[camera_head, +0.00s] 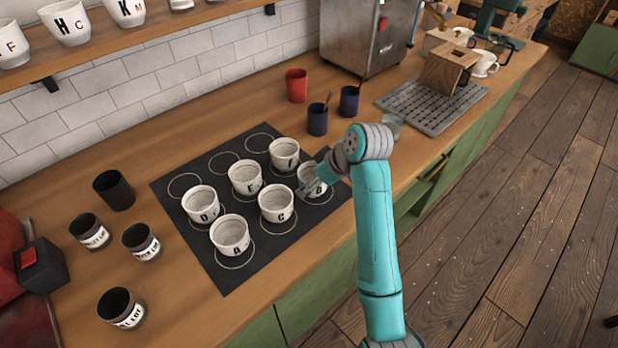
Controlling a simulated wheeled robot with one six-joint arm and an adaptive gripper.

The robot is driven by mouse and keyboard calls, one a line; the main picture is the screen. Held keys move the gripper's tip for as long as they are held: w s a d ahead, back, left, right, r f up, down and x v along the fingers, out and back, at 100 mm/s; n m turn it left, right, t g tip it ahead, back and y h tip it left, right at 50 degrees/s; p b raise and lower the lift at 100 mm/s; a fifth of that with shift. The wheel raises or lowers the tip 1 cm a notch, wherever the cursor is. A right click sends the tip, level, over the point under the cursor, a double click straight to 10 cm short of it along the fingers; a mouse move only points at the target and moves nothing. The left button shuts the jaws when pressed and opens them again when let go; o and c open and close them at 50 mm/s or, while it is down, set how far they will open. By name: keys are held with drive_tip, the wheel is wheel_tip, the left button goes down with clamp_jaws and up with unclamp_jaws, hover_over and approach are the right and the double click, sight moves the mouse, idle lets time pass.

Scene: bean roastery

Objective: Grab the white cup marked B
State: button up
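A white cup (316,170) stands at the right end of the front row on the black mat (217,271). Its letter is small and partly covered, but looks like B. My gripper (306,191) is at the front left side of this cup, low over the mat. The fingers are small and overlap the cup in the picture, so I cannot tell whether they touch it or how far they are open. The cup stands upright on the mat.
Several other white lettered cups stand close by, including one marked C (277,205) just left. Blue cups (317,120) and a red cup (297,85) stand behind. Dark labelled jars (121,307) are at left. A metal drip tray (432,106) lies at right.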

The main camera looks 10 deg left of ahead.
drive_tip(key=c, duration=1.2)
drive_tip(key=shift+r, duration=0.1)
drive_tip(key=shift+c, duration=0.2)
